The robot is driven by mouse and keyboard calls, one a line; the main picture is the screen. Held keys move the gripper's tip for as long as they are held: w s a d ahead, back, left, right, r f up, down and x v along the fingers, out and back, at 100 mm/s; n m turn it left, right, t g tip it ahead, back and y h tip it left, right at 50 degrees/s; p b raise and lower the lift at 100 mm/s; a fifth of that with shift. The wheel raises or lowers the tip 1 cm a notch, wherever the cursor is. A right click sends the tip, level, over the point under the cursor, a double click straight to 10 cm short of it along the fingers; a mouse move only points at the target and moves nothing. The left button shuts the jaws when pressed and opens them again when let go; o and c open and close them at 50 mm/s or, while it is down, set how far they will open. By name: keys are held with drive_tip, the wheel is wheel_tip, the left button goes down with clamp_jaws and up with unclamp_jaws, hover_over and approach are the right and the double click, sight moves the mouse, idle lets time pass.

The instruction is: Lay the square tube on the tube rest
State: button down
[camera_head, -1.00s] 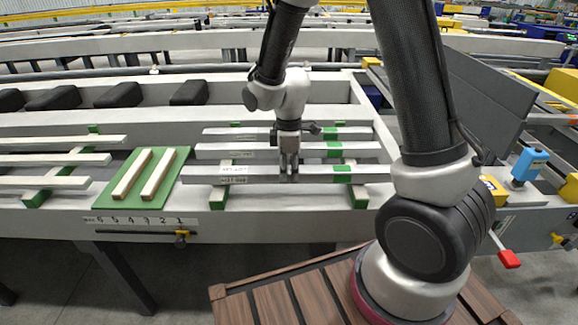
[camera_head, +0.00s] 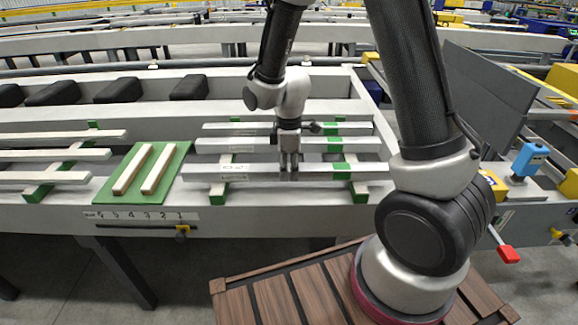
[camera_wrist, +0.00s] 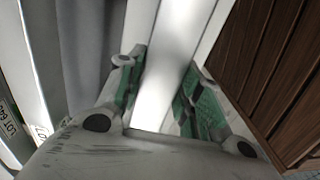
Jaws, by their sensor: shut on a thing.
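My gripper (camera_head: 289,172) points down and is shut on the front square tube (camera_head: 255,173), a long silver-grey bar with a green band, near its middle. The tube lies level, over or on green-marked supports; I cannot tell whether it touches them. In the wrist view, the green-padded fingers (camera_wrist: 158,100) stand on both sides of the pale tube (camera_wrist: 165,60). A green board (camera_head: 118,192) with two pale strips lies to the left of the tube; it appears to be the tube rest, and nothing lies across its strips.
Two similar tubes (camera_head: 220,146) lie just behind the held one. Several pale bars (camera_head: 50,155) lie on green supports at the far left. Black blocks (camera_head: 120,90) line the back. A numbered scale (camera_head: 140,215) runs along the table's front edge. A grey panel stands at the right (camera_head: 490,95).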

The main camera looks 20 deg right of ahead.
drive_tip(key=c, duration=0.9)
unclamp_jaws()
wheel_tip(320, 180, up, 12)
drive_tip(key=o, duration=0.9)
wheel_tip(320, 180, up, 12)
hover_over(289, 167)
idle(0.9)
drive_tip(key=shift+r, duration=0.15)
